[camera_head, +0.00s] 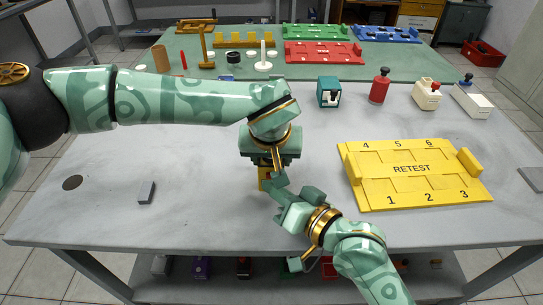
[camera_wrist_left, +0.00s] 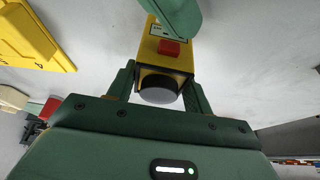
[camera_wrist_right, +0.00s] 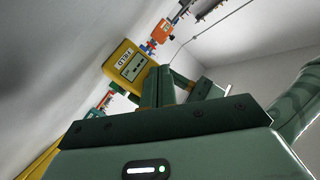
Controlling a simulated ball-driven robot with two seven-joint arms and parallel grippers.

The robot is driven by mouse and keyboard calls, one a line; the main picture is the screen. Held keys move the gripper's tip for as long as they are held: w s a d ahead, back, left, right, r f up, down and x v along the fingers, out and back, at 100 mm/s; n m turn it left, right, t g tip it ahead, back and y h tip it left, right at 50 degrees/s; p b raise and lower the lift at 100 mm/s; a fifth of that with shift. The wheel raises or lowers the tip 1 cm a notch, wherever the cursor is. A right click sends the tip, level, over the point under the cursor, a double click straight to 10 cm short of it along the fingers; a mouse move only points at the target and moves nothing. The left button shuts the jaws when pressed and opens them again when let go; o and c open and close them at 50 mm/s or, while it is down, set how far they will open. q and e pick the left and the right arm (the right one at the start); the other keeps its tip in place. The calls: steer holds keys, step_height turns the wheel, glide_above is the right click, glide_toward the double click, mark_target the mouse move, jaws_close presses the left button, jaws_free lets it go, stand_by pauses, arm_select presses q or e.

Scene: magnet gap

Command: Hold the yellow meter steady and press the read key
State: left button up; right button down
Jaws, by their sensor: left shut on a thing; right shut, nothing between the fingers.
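The yellow meter (camera_head: 263,178) is held near the middle of the grey table, partly hidden by my grippers. In the left wrist view the meter (camera_wrist_left: 150,50) shows a red key (camera_wrist_left: 169,47) and a dark round end with a grey face. My left gripper (camera_head: 270,166) is shut on the meter, one finger on each side. My right gripper (camera_head: 277,186) is shut and empty, its tips close to the meter. In the left wrist view its green tip (camera_wrist_left: 181,18) covers part of the meter's face beside the red key; contact cannot be told. The right wrist view shows the meter's display (camera_wrist_right: 134,66).
A yellow RETEST tray (camera_head: 415,184) with numbered places lies to the right. A teal box (camera_head: 328,92), a red cylinder (camera_head: 379,87) and white boxes (camera_head: 427,95) stand at the back. A small grey block (camera_head: 146,192) lies left. The table's left side is mostly clear.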

steer(key=shift+w, duration=0.2)
steer(key=shift+w, duration=0.3)
stand_by(0.5)
steer(key=shift+s, duration=0.75)
steer(key=shift+s+a, duration=0.1)
steer(key=shift+s, duration=2.9)
arm_select(q)
steer(key=o, duration=1.2)
